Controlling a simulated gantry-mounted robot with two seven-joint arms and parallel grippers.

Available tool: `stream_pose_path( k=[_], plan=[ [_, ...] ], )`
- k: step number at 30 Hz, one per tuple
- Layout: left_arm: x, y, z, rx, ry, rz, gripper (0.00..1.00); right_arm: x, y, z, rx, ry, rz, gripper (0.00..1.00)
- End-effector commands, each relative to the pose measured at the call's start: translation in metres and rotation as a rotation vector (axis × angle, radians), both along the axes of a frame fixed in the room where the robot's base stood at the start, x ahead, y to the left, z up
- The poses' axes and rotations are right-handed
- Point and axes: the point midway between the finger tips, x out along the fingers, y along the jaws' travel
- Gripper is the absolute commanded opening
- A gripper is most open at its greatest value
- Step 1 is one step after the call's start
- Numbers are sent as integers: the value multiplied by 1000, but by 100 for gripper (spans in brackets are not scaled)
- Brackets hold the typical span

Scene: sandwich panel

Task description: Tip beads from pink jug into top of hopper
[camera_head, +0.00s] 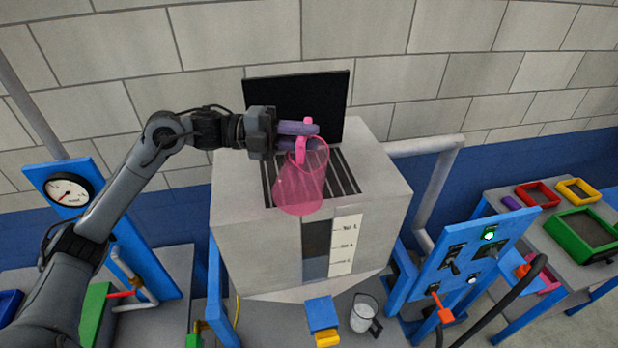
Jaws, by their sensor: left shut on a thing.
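The translucent pink jug (300,185) is tilted above the hopper's slotted top. Its wide round end points down toward the front of the slots, and its narrower end is up near my gripper. I cannot make out beads in it. My left gripper (312,136) comes from the left, its purple fingers shut on the pink jug's handle. The hopper (255,250) is a large pale box with a dark slotted grate (345,172) on top, a raised black lid (295,100) behind it, and a marked level window in front. My right gripper is not in view.
A clear jug (363,314) stands below the hopper at the front. A blue control panel (470,265) with a green light is at right. Red, yellow and green trays (583,236) sit on the right table. A gauge (68,190) on a blue post stands at left.

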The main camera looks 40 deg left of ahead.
Motion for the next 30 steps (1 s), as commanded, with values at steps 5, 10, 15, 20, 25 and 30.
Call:
stream_pose_path(
  k=[5, 10, 15, 20, 25, 30],
  plan=[
    [-4, -2, -2, 18, -30, 2, 0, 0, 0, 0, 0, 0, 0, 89],
    [-8, -5, -5, 36, -52, 0, 0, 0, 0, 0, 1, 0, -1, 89],
    [-17, -12, -11, 75, -109, 0, 0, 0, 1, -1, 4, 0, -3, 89],
    [-28, -20, -29, 133, -195, -1, 0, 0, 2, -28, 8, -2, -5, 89],
    [-44, -30, -41, 192, -281, 0, 0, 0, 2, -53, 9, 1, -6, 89],
    [-61, -42, -52, 246, -357, 0, 0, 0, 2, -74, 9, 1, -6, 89]
  ],
)
